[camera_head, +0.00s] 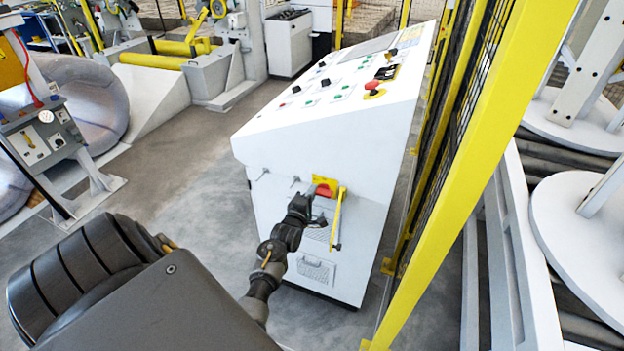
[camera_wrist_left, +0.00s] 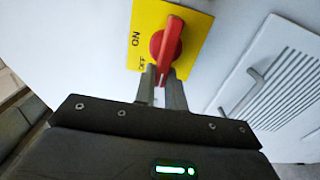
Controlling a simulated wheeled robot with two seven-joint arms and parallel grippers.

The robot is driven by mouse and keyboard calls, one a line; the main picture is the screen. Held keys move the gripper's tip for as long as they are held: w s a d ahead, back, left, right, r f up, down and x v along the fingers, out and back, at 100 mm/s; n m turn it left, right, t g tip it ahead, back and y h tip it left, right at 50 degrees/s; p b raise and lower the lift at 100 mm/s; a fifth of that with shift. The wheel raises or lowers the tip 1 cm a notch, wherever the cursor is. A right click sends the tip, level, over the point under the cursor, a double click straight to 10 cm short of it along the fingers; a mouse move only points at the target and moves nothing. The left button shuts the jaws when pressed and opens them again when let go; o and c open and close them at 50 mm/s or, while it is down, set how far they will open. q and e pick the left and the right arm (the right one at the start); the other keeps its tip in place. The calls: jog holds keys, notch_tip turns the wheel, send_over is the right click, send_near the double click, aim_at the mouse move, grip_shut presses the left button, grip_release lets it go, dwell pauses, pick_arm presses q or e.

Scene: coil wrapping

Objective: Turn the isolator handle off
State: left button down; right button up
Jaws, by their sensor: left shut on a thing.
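The red isolator handle (camera_wrist_left: 166,48) sits on a yellow plate (camera_wrist_left: 188,18) marked ON and OFF, on the side of the white control cabinet. In the left wrist view the handle's lower end lies between the two fingers of my left gripper (camera_wrist_left: 162,80), which is shut on it. The handle's lower end points down toward the gripper, near the OFF mark. In the head view my left gripper (camera_head: 310,203) reaches the red and yellow switch (camera_head: 326,186) on the cabinet's front face and partly hides it. My right gripper is not in view.
The white control cabinet (camera_head: 290,130) has a sloped top with several buttons and a red emergency stop (camera_head: 373,86). A yellow-framed mesh fence (camera_head: 455,130) stands close on the right. Grey floor (camera_head: 180,180) is open at left.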

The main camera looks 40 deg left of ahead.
pick_arm(q)
jog(key=c, duration=1.5)
grip_release()
jog(key=shift+o, duration=0.2)
jog(key=b+v, duration=0.1)
jog(key=v, duration=1)
jog(key=shift+b, duration=0.4)
jog(key=shift+w, duration=0.1)
